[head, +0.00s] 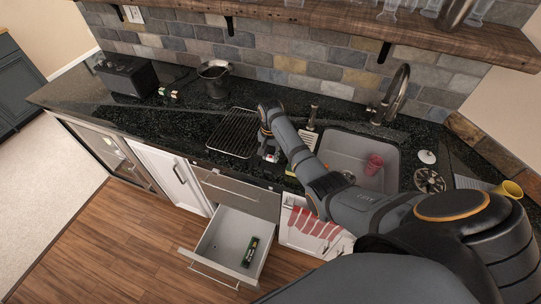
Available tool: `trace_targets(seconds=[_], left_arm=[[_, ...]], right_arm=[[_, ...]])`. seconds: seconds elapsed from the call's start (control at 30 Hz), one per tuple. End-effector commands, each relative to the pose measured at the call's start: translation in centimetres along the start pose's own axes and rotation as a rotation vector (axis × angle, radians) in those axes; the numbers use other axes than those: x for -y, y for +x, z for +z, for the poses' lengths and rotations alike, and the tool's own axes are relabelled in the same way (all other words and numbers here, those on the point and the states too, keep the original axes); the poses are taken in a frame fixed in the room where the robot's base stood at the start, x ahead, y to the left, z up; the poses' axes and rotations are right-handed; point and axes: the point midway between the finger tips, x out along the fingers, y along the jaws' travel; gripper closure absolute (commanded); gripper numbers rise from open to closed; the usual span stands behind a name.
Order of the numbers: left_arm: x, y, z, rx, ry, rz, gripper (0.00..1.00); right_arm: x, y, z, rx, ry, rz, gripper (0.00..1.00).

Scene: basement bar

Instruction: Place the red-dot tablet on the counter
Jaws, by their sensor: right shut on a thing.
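My right gripper (269,151) reaches down over the counter (190,118), just right of the black wire rack (234,132). It is shut on a small pale thing with a bit of red (272,157), which looks like the red-dot tablet; the fingers hide much of it. I cannot tell whether it touches the counter. Two small pale pieces with coloured marks (168,93) lie at the back left of the counter; their marks are too small to tell apart surely. My left gripper is not in view.
A drawer (213,235) stands open below, with a dark green pack (250,252) in it. The sink (345,150) with a red cup (374,164) lies right of my gripper. A black appliance (127,76) and a pot (214,78) stand behind. Counter left of the rack is clear.

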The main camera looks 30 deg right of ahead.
Motion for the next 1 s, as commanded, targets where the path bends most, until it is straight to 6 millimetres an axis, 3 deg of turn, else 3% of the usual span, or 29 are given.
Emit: trace_targets(seconds=[0.43, 0.47, 0.6, 0.87, 1.0], left_arm=[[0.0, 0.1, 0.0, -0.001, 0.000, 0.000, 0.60], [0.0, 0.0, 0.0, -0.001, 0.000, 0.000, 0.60], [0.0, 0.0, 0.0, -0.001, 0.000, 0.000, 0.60], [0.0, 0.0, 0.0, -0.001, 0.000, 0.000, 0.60], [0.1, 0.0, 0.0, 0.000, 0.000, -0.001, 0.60]], right_arm=[[0.0, 1.2, 0.0, -0.001, 0.000, 0.000, 0.85], [0.0, 1.1, 0.0, -0.001, 0.000, 0.000, 0.65], [0.0, 1.1, 0.0, -0.001, 0.000, 0.000, 0.46], [0.0, 1.1, 0.0, -0.001, 0.000, -0.001, 0.46], [0.1, 0.0, -0.1, -0.004, 0.000, -0.003, 0.46]])
